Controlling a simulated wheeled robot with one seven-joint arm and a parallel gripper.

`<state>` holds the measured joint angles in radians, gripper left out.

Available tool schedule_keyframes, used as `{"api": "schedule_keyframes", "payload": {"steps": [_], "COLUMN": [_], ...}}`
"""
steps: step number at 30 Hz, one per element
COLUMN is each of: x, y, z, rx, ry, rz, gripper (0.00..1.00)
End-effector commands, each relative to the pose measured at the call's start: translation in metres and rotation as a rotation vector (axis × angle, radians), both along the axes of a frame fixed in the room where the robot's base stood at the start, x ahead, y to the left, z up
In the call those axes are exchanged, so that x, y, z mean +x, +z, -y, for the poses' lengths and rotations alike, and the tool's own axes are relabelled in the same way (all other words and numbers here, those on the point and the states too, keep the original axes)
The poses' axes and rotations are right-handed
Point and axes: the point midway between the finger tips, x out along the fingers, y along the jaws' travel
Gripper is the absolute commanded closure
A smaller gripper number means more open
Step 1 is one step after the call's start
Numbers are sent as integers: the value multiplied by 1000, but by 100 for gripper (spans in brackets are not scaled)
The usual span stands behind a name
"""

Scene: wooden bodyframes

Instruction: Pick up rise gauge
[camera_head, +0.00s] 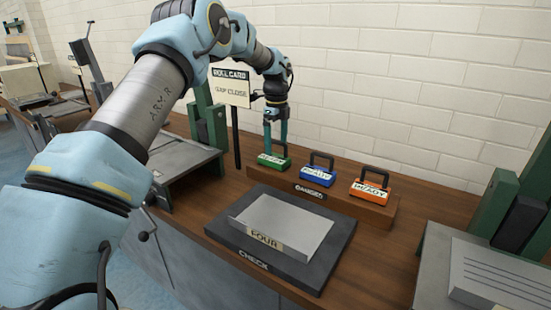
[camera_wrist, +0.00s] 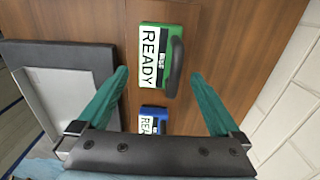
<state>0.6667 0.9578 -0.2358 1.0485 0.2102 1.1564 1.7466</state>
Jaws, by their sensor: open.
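The rise gauge is a green block (camera_head: 274,161) with a black handle. It stands at the left end of the wooden gauges rack (camera_head: 345,206). In the wrist view the green gauge (camera_wrist: 151,54) carries a white label that reads RISE READY, with its handle on the right side. My gripper (camera_head: 276,143) is open, directly above the green gauge and pointing down. In the wrist view its two teal fingers (camera_wrist: 159,73) are spread to either side of the gauge, apart from it. Whether the fingertips reach down to the handle's height cannot be told.
A blue gauge (camera_head: 317,175) and an orange gauge (camera_head: 370,191) stand to the right on the rack. In front lies a dark check plate (camera_head: 330,262) bearing a grey block (camera_head: 285,225) marked FOUR. A card sign (camera_head: 231,88) stands close left of my gripper. A brick wall is behind.

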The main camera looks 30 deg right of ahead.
Motion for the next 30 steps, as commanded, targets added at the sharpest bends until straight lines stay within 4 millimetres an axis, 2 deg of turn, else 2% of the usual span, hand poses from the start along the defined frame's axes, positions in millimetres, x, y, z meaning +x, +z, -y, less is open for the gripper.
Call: {"api": "schedule_keyframes", "payload": {"steps": [5, 12, 21, 30], "x": [1, 3, 4, 4], "y": [-16, -48, -53, -53], "z": [-3, -5, -5, -5], "rx": [4, 2, 0, 0], "ry": [1, 1, 2, 2], "rz": [-3, -1, 1, 1], "gripper": [0, 0, 1, 35]}}
